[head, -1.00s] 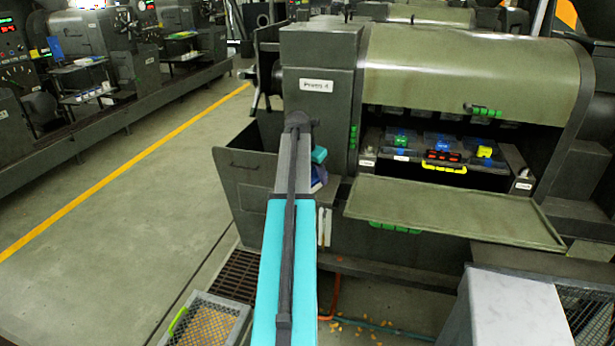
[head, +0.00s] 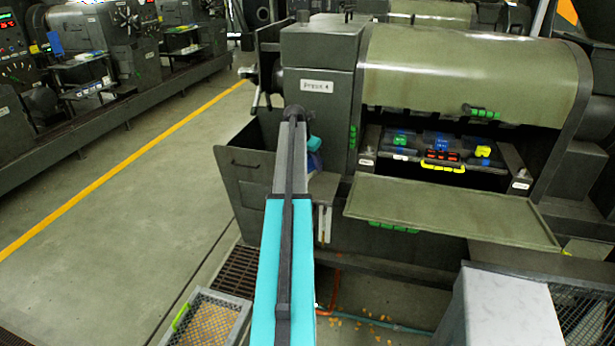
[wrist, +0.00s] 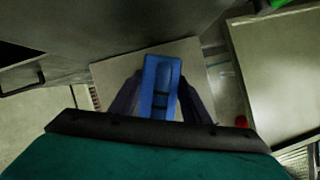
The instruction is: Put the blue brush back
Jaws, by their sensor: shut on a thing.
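The blue brush (wrist: 161,85) is in the wrist view, pointing away from my wrist. My gripper (wrist: 158,100) is shut on it, with a dark finger on each side. The brush shows against a pale flat surface; I cannot tell whether it touches it. In the head view my gripper end is mostly hidden behind my arm, and a little blue shows beside the left side of Press 4 (head: 318,60). The brush's place is not clearly visible.
A dark open bin (head: 240,172) with a handle stands left of my arm. The press's lowered green flap (head: 450,210) juts out at right. A grey crate (head: 207,318) and a floor grate (head: 236,272) lie below. Clear floor (head: 130,230) spreads at left.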

